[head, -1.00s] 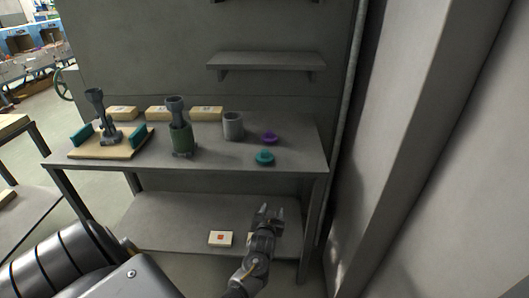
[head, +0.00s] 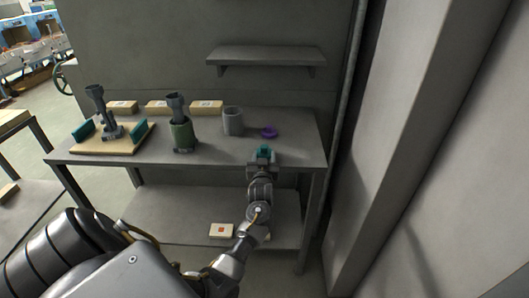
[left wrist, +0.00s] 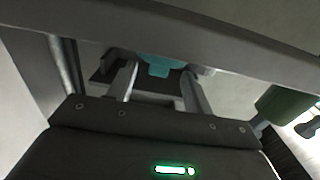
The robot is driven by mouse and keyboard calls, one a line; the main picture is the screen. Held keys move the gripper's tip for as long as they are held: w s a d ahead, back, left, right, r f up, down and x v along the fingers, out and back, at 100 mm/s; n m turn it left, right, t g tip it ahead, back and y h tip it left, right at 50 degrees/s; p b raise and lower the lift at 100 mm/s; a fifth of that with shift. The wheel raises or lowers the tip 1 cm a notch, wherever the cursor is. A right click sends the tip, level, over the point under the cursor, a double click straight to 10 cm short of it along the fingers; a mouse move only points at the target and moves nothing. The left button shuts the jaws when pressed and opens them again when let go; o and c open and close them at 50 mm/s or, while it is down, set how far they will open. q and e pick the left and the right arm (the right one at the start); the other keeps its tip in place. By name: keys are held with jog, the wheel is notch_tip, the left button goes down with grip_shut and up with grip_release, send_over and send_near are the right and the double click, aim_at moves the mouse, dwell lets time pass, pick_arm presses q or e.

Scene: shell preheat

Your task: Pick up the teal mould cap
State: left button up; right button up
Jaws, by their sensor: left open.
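The teal mould cap (head: 264,149) is on the grey bench near its front edge, at the right. My left gripper (head: 263,157) is at the cap's near side and covers part of it in the head view. In the left wrist view, the teal cap (left wrist: 158,66) shows between the tips of the two spread fingers. The left gripper is open. I cannot tell whether a finger touches the cap. My right gripper is not in view.
The grey bench (head: 220,156) has a lower shelf. A wall shelf (head: 266,56) hangs above.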

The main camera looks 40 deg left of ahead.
aim_at(264, 149)
pick_arm(q)
jog(key=x, duration=0.1)
jog(key=p+x, duration=0.1)
jog(key=x, duration=0.1)
jog(key=p+x, duration=0.1)
jog(key=shift+w+a+r, duration=0.1)
jog(key=shift+r, duration=0.25)
jog(key=shift+w+a, duration=0.3)
jog(key=shift+w, duration=0.05)
jog(key=c, duration=1.1)
